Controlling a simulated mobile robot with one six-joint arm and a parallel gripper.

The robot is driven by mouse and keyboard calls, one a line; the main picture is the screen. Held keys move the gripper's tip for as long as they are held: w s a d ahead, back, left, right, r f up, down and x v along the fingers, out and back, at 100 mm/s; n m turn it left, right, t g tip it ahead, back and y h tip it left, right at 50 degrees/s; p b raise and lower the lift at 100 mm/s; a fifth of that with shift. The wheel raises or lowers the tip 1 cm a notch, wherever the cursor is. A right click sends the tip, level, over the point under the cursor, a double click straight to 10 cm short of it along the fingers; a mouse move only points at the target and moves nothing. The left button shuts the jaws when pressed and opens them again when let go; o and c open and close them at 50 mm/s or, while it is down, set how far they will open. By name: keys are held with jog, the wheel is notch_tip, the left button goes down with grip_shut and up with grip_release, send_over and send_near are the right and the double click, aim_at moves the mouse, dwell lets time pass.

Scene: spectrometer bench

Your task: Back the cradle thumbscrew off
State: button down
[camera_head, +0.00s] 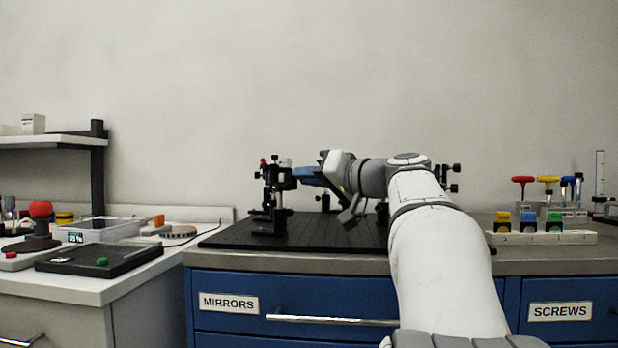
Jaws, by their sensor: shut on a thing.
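My gripper (303,176) reaches left from the end of my arm, low over the black optical breadboard (335,232). Its blue fingers point at a black post-mounted holder (278,180) on the left part of the board, and their tips meet the holder's right side. The gripper is shut on a small part there, which I take to be the cradle thumbscrew. The thumbscrew itself is hidden between the fingers and too small to make out. I cannot tell how far it is turned.
More black mounts (452,178) stand behind my arm. A rack of coloured T-handle drivers (549,182) and a pale block with coloured pieces (540,238) are at the right. The left bench holds a black device (95,258) and a tray (105,230).

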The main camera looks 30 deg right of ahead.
jog(key=c, duration=1.4)
grip_release()
jog(key=p+v, duration=0.1)
jog(key=v, duration=0.6)
jog(key=shift+s+d+p, duration=0.15)
jog(key=shift+s+p, duration=0.2)
jog(key=shift+s, duration=0.05)
